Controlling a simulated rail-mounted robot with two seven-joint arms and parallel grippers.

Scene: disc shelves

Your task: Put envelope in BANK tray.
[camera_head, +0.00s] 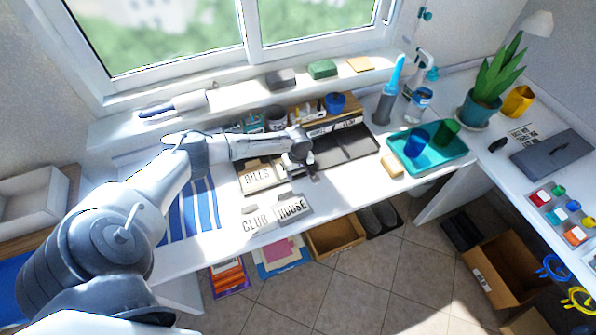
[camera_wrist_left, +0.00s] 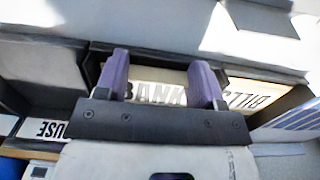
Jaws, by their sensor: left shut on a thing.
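My left gripper (camera_head: 306,174) is low over the dark sorter at the table's middle. The left wrist view shows its purple fingers (camera_wrist_left: 162,82) apart, shut on the envelope, whose outline is mostly hidden. A cream strip lettered BANK (camera_wrist_left: 158,94) lies between the fingertips. I cannot tell whether the lettering is on the envelope or on the BANK tray. Dark walls of the sorter (camera_wrist_left: 90,65) surround it. Beside it is a cream piece lettered BILLS (camera_head: 257,177), which also shows in the left wrist view (camera_wrist_left: 250,97). My right gripper is not in view.
Behind are compartments tagged HOUSE (camera_head: 320,130) and CLUB. Plates lettered HOUSE (camera_head: 293,208) and CLUB (camera_head: 255,225) lie near the front edge. A teal tray with cups (camera_head: 452,164) and a tan sponge (camera_head: 392,165) stand to the right. The front-right tabletop is clear.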

